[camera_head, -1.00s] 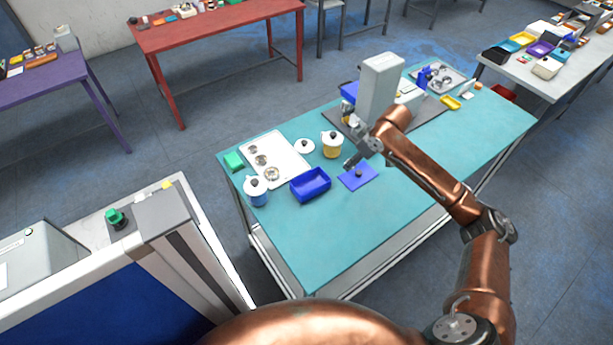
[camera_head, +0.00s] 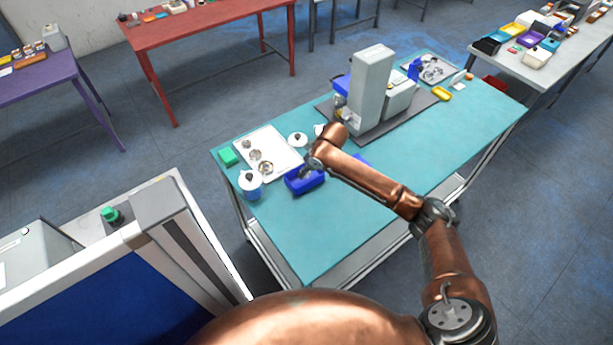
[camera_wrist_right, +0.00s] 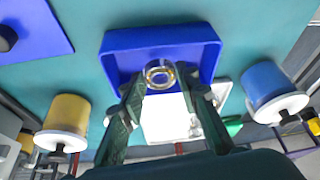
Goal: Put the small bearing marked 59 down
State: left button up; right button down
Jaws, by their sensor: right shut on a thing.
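The small bearing (camera_wrist_right: 160,73) is a shiny ring held between the fingertips of my right gripper (camera_wrist_right: 160,80). In the right wrist view it appears over the blue tray (camera_wrist_right: 205,38); its height above the floor of the tray is unclear. Any marking on it is too small to read. In the head view my right gripper (camera_head: 311,170) is at the blue tray (camera_head: 305,187), and the bearing is hidden there. My left gripper is not in view.
A white tray (camera_head: 273,141) with several round metal parts lies beside the blue tray. A blue pot (camera_head: 250,187) and a yellow pot (camera_wrist_right: 66,116) stand on either side. A blue mat (camera_wrist_right: 35,25) lies nearby. A grey machine (camera_head: 370,90) stands behind the arm. The table's front is clear.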

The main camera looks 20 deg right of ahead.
aim_at(308, 175)
notch_tip(308, 175, down, 3)
jog(key=shift+a+f, duration=0.1)
jog(key=shift+a, duration=0.05)
jog(key=shift+f, duration=0.1)
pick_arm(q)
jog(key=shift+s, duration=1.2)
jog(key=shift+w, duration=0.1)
pick_arm(e)
jog(key=shift+f, duration=0.1)
jog(key=c, duration=1.8)
grip_release()
jog(key=o, duration=0.3)
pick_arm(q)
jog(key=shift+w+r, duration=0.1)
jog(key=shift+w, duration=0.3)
pick_arm(e)
jog(key=shift+o, duration=0.2)
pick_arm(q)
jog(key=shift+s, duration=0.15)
pick_arm(e)
jog(key=v, duration=1.2)
